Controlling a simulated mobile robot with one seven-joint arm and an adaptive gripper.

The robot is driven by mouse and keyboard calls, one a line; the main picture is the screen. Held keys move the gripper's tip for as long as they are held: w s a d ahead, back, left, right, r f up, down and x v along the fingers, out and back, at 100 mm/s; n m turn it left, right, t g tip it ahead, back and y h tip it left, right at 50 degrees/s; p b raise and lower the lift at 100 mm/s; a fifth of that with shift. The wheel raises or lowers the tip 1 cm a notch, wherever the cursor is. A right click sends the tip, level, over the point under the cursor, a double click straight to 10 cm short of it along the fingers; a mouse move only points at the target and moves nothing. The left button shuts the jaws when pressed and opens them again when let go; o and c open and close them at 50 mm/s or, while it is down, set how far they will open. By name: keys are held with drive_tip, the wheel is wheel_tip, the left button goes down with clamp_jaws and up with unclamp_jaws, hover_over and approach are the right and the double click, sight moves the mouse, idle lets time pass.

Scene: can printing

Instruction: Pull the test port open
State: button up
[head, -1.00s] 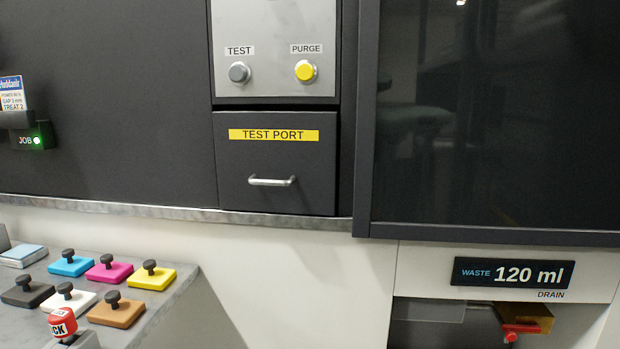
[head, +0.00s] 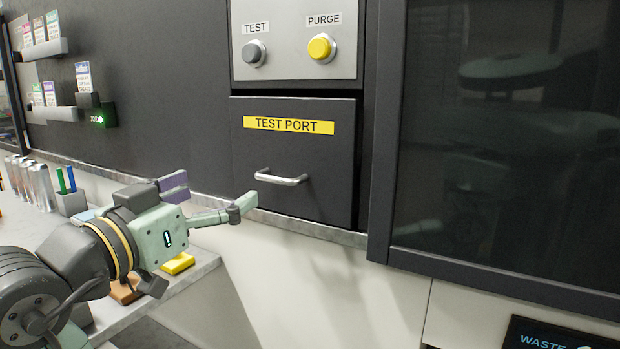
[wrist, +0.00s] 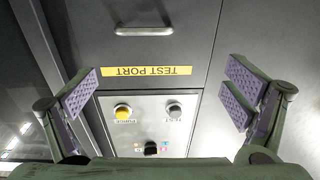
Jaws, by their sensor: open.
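The test port (head: 280,205) is a dark drawer front with a yellow TEST PORT label (head: 288,125) and a silver bar handle (head: 281,177). It looks closed, nearly flush with the panel around it. In the wrist view the port shows upside down, with its handle (wrist: 144,31) at the top and its label (wrist: 145,71) below. My gripper (head: 212,198) is in front of the panel, left of and a little lower than the handle in the head view. Its fingers are spread wide and empty, apart from the handle, and they also show in the wrist view (wrist: 162,98).
Above the port is a metal panel with a grey TEST button (head: 255,53) and a yellow PURGE button (head: 321,48). A large dark glass door (head: 500,130) stands to the right. A bench (head: 205,262) with a yellow block (head: 178,264) lies below my arm.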

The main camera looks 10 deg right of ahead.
sight(272, 179)
drive_tip(key=shift+m+g, duration=0.3)
drive_tip(key=shift+g, duration=0.2)
drive_tip(key=x, duration=0.4)
drive_tip(key=d+p+x, duration=0.1)
drive_tip(key=x, duration=0.3)
drive_tip(key=s+p+x, duration=0.1)
drive_tip(key=x, duration=0.3)
drive_tip(key=shift+s+d+f, duration=0.15)
drive_tip(key=shift+d+f, duration=0.15)
drive_tip(key=shift+f, duration=0.1)
drive_tip(key=shift+c, duration=0.3)
drive_tip(key=c, duration=1.6)
